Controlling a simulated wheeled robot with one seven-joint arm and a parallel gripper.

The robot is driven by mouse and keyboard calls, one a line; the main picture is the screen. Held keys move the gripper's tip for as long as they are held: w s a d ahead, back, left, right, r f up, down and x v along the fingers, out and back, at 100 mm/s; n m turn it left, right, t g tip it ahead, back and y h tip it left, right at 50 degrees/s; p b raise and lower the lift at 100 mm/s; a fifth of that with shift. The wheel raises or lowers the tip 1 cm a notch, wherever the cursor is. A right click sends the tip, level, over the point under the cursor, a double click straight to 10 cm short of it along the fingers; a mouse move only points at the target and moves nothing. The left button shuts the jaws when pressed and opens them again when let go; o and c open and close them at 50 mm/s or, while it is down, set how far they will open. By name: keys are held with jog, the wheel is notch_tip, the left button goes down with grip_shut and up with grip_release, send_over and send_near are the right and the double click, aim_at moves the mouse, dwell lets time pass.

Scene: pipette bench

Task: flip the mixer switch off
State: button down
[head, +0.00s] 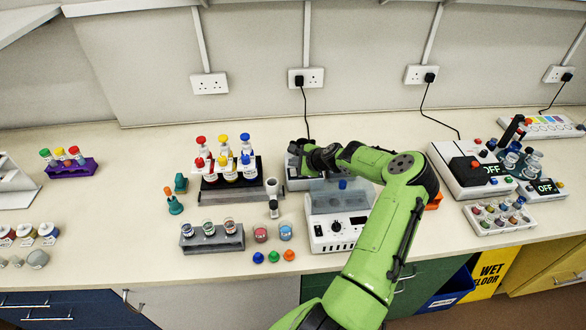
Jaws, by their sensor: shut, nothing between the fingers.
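A grey plugged-in device (292,174) stands at the back middle of the bench; I cannot tell for certain whether it is the mixer. My arm and gripper partly cover it, and no switch on it can be made out. My gripper (318,158) is dark, shut and empty, held at or just above this device's right part. I cannot tell whether it touches it. In front stands a white device (334,236) with a clear lid, a black knob and a small display. My arm covers its right side.
Left of the device are a dark rack of capped bottles (238,181), a grey rack of jars (213,241) and a small upright white tool (272,196). Two machines at the right show OFF displays (497,169). The bench (110,215) is clear at centre left.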

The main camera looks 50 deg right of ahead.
aim_at(295, 173)
jog(key=r+p, duration=0.4)
jog(key=r, duration=0.1)
jog(key=shift+s+a+r, duration=0.1)
jog(key=shift+s+a, duration=0.05)
jog(key=shift+s, duration=0.05)
